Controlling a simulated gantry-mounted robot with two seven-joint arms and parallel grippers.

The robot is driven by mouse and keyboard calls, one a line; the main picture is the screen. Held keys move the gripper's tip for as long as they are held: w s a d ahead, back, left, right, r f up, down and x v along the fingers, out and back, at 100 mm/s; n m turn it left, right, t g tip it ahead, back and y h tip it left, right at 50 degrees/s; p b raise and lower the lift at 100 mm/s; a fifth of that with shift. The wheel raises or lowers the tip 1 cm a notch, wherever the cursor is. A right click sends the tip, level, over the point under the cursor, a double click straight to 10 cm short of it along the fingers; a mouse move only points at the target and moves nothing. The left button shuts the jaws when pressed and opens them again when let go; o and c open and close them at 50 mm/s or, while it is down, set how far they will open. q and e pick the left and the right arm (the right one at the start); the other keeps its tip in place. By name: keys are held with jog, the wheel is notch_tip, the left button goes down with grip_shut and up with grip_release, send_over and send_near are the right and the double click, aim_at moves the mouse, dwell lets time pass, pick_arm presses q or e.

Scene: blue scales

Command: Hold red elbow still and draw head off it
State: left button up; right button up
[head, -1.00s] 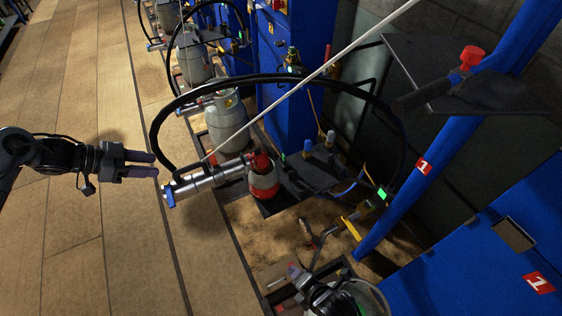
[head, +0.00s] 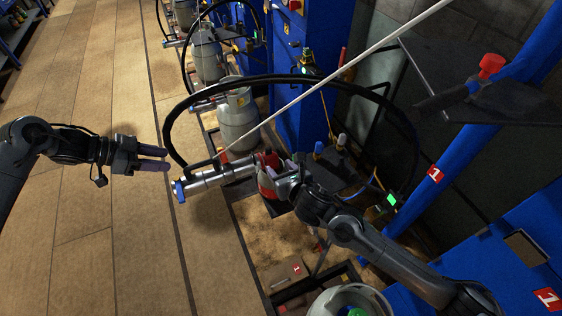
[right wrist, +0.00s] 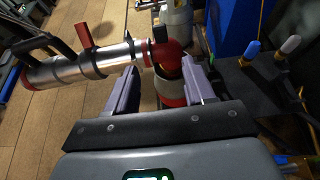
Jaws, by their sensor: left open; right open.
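The silver head (head: 208,180) is a metal cylinder with a blue end at its left, joined to the red elbow (head: 268,158) at its right. In the right wrist view the head (right wrist: 65,70) lies to the left and the elbow (right wrist: 172,55) shows a red bend beyond my fingers. My right gripper (right wrist: 160,76) is open, its fingers apart, short of the elbow; in the head view its wrist partly covers the elbow. My left gripper (head: 165,158) is open and empty, left of the head's blue end and apart from it.
A red and white container (right wrist: 170,88) stands below the elbow. A black hose (head: 290,78) arches over the head, and a white pole (head: 340,75) slants across. A dark shelf (head: 330,165) with capped bottles is at the right.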

aim_at(269, 149)
jog(key=x, duration=0.3)
jog(key=r+x, duration=0.1)
jog(key=x, duration=0.3)
jog(key=w+r+x, duration=0.1)
jog(key=x, duration=0.2)
jog(key=shift+w+a, duration=0.1)
jog(key=shift+w, duration=0.25)
